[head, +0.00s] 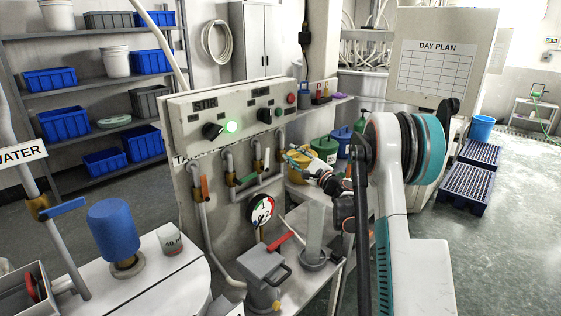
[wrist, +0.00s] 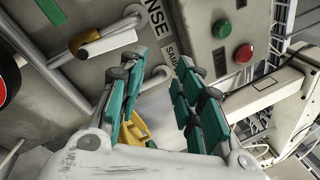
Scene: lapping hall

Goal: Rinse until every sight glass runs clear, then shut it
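My gripper (head: 293,157) is in front of the valve panel (head: 178,110), right of the valves in the head view. In the wrist view its teal fingers (wrist: 160,80) stand apart with nothing held; a yellow part (wrist: 134,130) shows between them, its contact unclear. On the pipes are an orange lever (head: 205,189), a green lever (head: 247,179) and a pale-handled brass valve (wrist: 88,41). A lettered label ending "NSE" (wrist: 155,15) is above the fingers. A clear upright tube (head: 315,226) stands on the bench; I cannot tell if it is a sight glass. Water clarity cannot be seen.
A gauge (head: 262,209) and a red lever (head: 280,241) are below. A blue lever (head: 63,207) is on the water pipe. A green button (wrist: 222,28) and red button (wrist: 243,54) lie right of my fingers.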

